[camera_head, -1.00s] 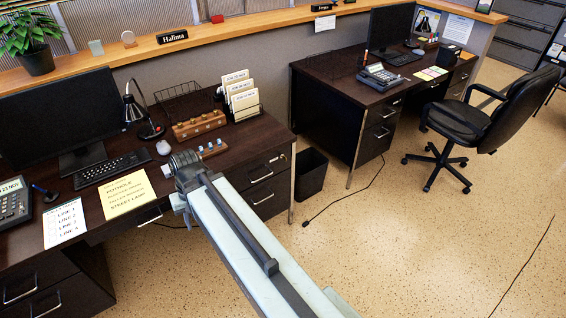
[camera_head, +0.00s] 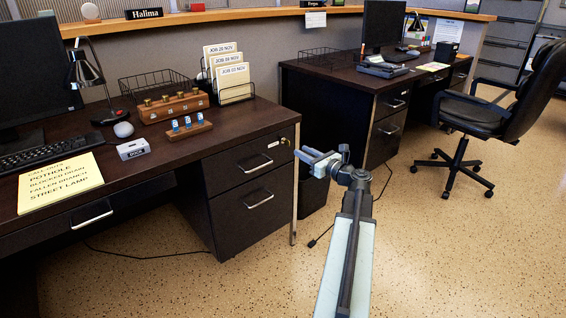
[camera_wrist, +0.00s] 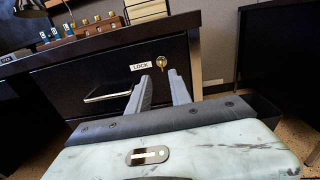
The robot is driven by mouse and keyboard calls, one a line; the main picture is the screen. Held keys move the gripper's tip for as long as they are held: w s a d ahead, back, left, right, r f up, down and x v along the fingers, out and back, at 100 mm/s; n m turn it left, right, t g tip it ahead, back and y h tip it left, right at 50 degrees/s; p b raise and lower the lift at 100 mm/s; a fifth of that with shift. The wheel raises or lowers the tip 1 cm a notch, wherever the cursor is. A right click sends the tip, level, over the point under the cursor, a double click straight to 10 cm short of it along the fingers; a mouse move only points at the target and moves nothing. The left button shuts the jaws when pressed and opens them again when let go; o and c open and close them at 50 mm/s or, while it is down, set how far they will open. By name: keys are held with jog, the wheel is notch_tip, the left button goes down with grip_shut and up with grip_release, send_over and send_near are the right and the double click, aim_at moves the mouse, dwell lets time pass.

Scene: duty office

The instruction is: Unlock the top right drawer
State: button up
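The top right drawer (camera_head: 232,163) of the near desk is shut, with a silver bar handle (camera_head: 254,165). A small brass lock (camera_head: 284,141) is near its upper right corner. In the wrist view the brass lock (camera_wrist: 160,61) sits right of a white LOCK label (camera_wrist: 141,66). A brass piece stands in or hangs from it; I cannot tell if it is a key. My gripper (camera_head: 318,161) is in the air right of the drawer front, apart from it. In the wrist view its two fingers (camera_wrist: 160,90) are apart with nothing between them, pointing toward the lock from below.
A lower drawer (camera_head: 240,207) is beneath. The desk's metal leg (camera_head: 295,210) stands just right of the drawers. A dark bin (camera_head: 312,195) and a second desk (camera_head: 340,82) are behind my gripper. On the desktop are wooden holders (camera_head: 172,106) and a card rack (camera_head: 236,92).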

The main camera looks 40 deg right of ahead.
jog(key=w+d, duration=0.1)
jog(key=w, duration=0.7)
jog(key=shift+s, duration=0.1)
grip_shut()
jog(key=shift+r, duration=0.1)
dwell(1.1)
